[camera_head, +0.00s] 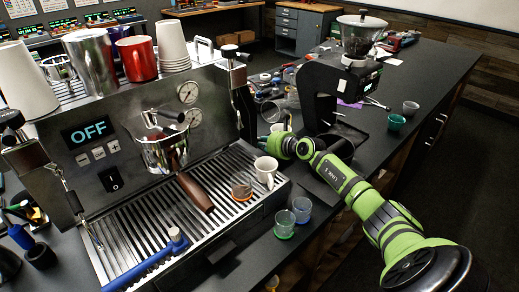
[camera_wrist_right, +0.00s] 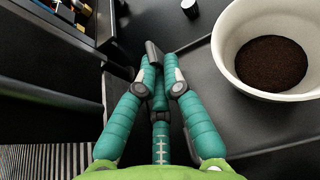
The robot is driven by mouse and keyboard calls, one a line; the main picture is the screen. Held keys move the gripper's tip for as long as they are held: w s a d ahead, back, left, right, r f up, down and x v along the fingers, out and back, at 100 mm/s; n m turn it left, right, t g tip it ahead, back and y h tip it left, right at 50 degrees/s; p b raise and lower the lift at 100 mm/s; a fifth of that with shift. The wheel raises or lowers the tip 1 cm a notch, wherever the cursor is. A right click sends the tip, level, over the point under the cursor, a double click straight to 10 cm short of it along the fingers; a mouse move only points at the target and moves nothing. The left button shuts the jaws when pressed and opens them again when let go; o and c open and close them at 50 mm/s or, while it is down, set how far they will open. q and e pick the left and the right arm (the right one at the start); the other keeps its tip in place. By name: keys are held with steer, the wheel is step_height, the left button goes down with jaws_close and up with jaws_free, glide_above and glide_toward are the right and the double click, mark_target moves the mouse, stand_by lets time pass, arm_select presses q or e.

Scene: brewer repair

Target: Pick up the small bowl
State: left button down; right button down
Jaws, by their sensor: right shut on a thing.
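A white bowl (camera_wrist_right: 228,50) with dark brown grounds in it stands at the right of the right wrist view. My right gripper (camera_wrist_right: 155,75) is to the left of the bowl, with its teal fingers brought together. The bowl is outside the fingers, with a gap between its rim and them. A small dark piece (camera_wrist_right: 154,52) shows at the fingertips; I cannot tell what it is. In the head view my right arm reaches to the counter beside the coffee machine, and its wrist mostly hides the right gripper (camera_head: 273,138). My left gripper is not in view.
The coffee machine (camera_head: 110,110) reads OFF and fills the left. A white cup (camera_head: 265,170) and a small glass (camera_head: 241,185) stand on its drip grate. Two clear cups (camera_head: 284,222) (camera_head: 302,208) stand beside it. A grinder (camera_head: 340,80) stands behind my wrist.

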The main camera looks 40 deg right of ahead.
step_height(320, 180, down, 3)
steer(key=shift+r+b, duration=0.1)
steer(key=shift+b, duration=0.2)
steer(key=shift+f, duration=0.35)
steer(key=shift+w, duration=0.1)
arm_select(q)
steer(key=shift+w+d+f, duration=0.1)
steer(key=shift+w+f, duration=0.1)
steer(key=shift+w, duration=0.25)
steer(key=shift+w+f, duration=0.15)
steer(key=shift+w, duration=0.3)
arm_select(e)
steer(key=shift+f, duration=0.15)
steer(key=c, duration=1.4)
jaws_free()
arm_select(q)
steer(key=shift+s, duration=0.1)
arm_select(e)
steer(key=shift+o, duration=0.2)
